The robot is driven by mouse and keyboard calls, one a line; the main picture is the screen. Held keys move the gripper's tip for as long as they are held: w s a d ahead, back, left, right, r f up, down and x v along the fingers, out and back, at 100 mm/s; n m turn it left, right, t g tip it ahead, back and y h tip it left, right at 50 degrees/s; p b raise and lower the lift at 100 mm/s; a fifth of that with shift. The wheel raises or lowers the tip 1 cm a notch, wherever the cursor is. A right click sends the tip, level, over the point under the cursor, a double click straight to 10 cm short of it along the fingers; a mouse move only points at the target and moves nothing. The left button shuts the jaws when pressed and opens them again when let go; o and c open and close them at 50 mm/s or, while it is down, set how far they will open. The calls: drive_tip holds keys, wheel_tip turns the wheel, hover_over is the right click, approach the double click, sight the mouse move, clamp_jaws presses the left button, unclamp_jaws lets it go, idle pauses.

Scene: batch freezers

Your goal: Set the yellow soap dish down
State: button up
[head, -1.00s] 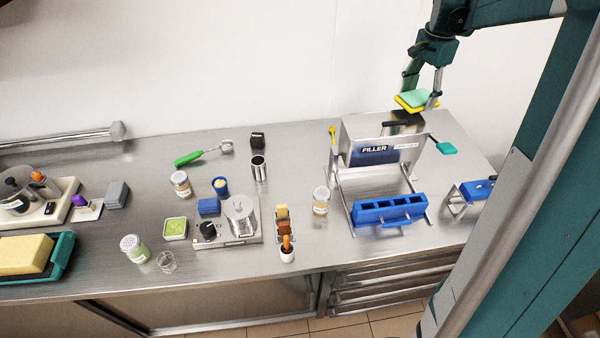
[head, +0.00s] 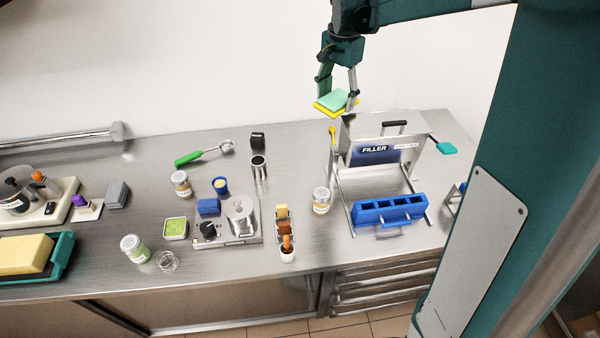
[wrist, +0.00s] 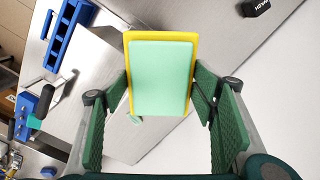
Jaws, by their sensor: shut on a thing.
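The yellow soap dish (head: 327,109) is held up in the air, with a mint-green block (head: 334,98) lying in it. In the wrist view the dish shows as a yellow rim (wrist: 161,35) around the green block (wrist: 160,78). My gripper (head: 337,98) is shut on the dish, with a finger at each side. It is above the back of the counter, just behind and left of the top of the filler. The dish is clear of the counter and looks roughly level.
The filler (head: 380,155) with its blue mould (head: 390,210) stands at the right. A black block (head: 257,141), a metal cup (head: 259,166) and a green-handled scoop (head: 203,153) lie left of the dish. Bare counter (head: 300,155) shows between cup and filler.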

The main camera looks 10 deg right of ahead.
drive_tip(key=s+a+n, duration=0.2)
drive_tip(key=a, duration=1.1)
hover_over(300, 172)
wheel_tip(300, 172, down, 17)
drive_tip(key=shift+f, duration=0.55)
drive_tip(key=shift+f, duration=0.1)
drive_tip(key=shift+f, duration=3.05)
drive_tip(key=shift+f, duration=1.85)
drive_tip(key=shift+f, duration=0.1)
